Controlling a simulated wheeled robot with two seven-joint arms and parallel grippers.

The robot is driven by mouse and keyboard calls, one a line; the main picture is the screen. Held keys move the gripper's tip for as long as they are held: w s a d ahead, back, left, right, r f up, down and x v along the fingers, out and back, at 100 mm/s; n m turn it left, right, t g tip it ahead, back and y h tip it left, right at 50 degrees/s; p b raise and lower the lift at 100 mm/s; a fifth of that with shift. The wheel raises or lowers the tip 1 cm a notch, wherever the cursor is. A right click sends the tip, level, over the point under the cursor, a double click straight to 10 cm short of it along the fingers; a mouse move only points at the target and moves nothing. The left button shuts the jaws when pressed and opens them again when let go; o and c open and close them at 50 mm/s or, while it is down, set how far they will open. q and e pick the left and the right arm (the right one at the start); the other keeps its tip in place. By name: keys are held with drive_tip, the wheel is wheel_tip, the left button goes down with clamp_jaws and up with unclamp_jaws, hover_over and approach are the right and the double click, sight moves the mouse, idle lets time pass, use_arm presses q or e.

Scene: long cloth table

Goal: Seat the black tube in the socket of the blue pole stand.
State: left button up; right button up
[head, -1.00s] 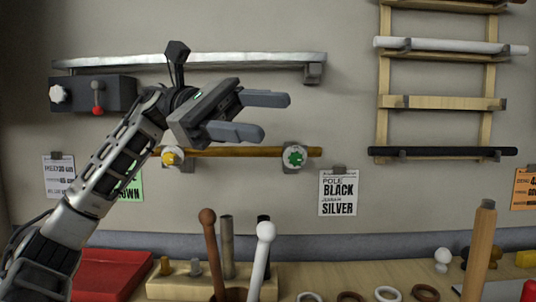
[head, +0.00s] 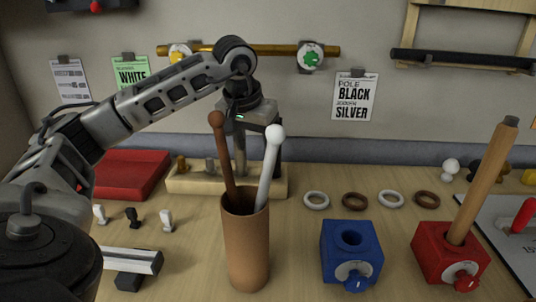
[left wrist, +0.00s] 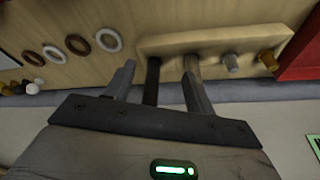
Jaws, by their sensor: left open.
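The black tube (left wrist: 152,80) stands in a wooden rack (left wrist: 160,45), beside a grey tube (left wrist: 193,66). My left gripper (left wrist: 160,70) is open and points down over the rack. In the left wrist view the black tube lies between its two fingers, with a gap to the left finger; contact cannot be told. In the head view the gripper (head: 256,135) is behind the rods in the cup, and the black tube is mostly hidden there. The blue pole stand (head: 335,262) sits at front centre-right, its round socket empty. My right gripper is out of view.
A brown cup (head: 246,245) with brown and white rods stands in front of the rack. A red stand (head: 430,252) holds a tilted wooden pole (head: 482,185). Several rings lie behind the blue stand. A red tray (head: 130,172) is left of the rack.

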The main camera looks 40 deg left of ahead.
use_arm(q)
drive_tip(key=w+a+f+p, duration=0.1)
drive_tip(key=w+a+p, duration=0.2)
drive_tip(key=w, duration=0.7)
drive_tip(key=shift+a, duration=0.15)
drive_tip(key=shift+w, duration=0.1)
clamp_jaws()
